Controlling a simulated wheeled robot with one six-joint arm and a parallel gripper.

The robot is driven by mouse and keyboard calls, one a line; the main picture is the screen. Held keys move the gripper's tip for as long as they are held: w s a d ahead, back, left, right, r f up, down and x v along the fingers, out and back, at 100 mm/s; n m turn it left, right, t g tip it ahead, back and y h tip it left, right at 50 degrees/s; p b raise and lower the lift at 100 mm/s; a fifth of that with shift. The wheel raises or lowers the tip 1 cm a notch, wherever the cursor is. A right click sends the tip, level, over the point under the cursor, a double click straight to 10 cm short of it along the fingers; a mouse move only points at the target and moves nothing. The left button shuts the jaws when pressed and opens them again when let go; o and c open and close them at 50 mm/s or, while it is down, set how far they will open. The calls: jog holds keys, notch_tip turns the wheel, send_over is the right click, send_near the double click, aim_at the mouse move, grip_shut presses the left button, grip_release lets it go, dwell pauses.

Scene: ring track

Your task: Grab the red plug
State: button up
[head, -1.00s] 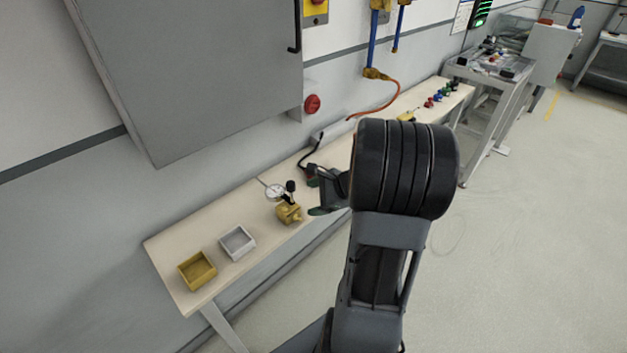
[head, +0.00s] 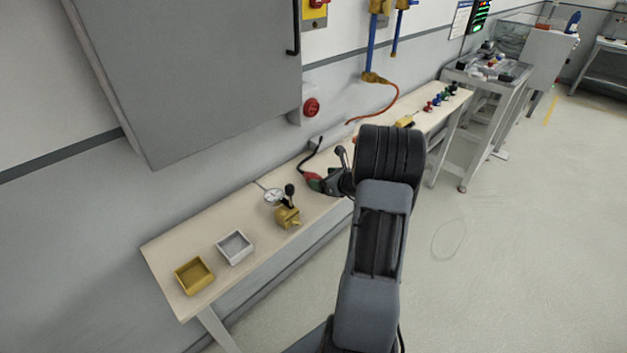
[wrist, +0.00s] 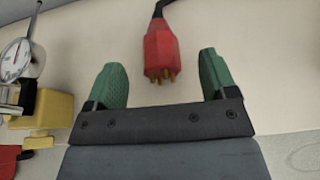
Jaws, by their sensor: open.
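The red plug (wrist: 160,48) lies on the bench in the wrist view, with metal pins facing my gripper and a black cable at its far end. In the head view the plug (head: 313,181) shows just left of my gripper. My gripper (wrist: 161,80) is open, with its two green fingers apart. The plug lies ahead of and between the finger lines, with its pins near the level of the fingertips. Nothing is held. In the head view my gripper (head: 328,183) is partly hidden by its own body.
A yellow fixture (head: 287,217) and a round dial gauge (head: 273,196) stand left of the plug. A white tray (head: 235,247) and a yellow tray (head: 194,275) sit at the bench's near end. A grey cabinet (head: 190,75) hangs above. Small coloured pieces (head: 437,101) stand farther along.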

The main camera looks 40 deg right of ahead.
aim_at(313, 177)
jog(key=shift+x, duration=2.8)
jog(key=shift+a, duration=0.1)
jog(key=c, duration=1)
